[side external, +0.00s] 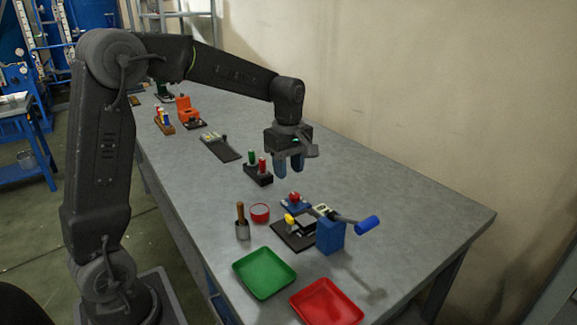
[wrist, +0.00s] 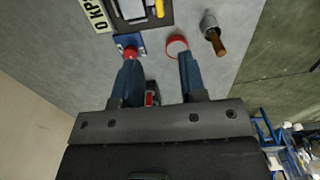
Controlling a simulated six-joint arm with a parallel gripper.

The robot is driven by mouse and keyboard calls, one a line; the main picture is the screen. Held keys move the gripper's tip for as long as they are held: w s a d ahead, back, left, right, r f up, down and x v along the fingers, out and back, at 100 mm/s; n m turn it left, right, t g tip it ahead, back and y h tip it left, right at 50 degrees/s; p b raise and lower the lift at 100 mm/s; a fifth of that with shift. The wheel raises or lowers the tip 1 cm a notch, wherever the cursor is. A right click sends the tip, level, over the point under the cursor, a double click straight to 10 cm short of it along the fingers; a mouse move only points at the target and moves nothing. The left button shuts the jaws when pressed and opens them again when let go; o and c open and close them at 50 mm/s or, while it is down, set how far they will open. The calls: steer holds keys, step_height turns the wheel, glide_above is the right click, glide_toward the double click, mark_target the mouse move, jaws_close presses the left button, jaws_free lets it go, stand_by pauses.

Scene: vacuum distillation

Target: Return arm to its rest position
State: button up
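My gripper (side external: 289,168) hangs from the arm above the grey table, fingers pointing down. In the wrist view its two blue fingers (wrist: 157,58) stand apart with nothing held between them. In the side view it is just right of a black block with a green and a red knob (side external: 258,170). A red-topped part of that block seems to show between the fingers in the wrist view, lower down. My arm is stretched out over the table.
In front are a red round dish (side external: 260,212), a wooden-handled tool in a cup (side external: 242,225), a blue block (side external: 330,236) with a blue-handled lever, a green tray (side external: 264,272) and a red tray (side external: 327,302). Orange equipment (side external: 187,112) stands farther back. A wall borders the right side.

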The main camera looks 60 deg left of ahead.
steer(key=s+d+r+m+t, duration=0.2)
steer(key=s+d+m, duration=0.3)
steer(key=s+m, duration=0.4)
steer(key=s+d+r+m+t, duration=0.2)
steer(key=s+d+m, duration=0.3)
steer(key=s+m, duration=0.4)
steer(key=shift+s+d+r+t, duration=0.15)
steer(key=shift+s+r+t, duration=0.15)
steer(key=shift+s+t, duration=0.75)
steer(key=shift+o, duration=0.3)
steer(key=shift+s+g, duration=0.15)
steer(key=shift+g, duration=0.1)
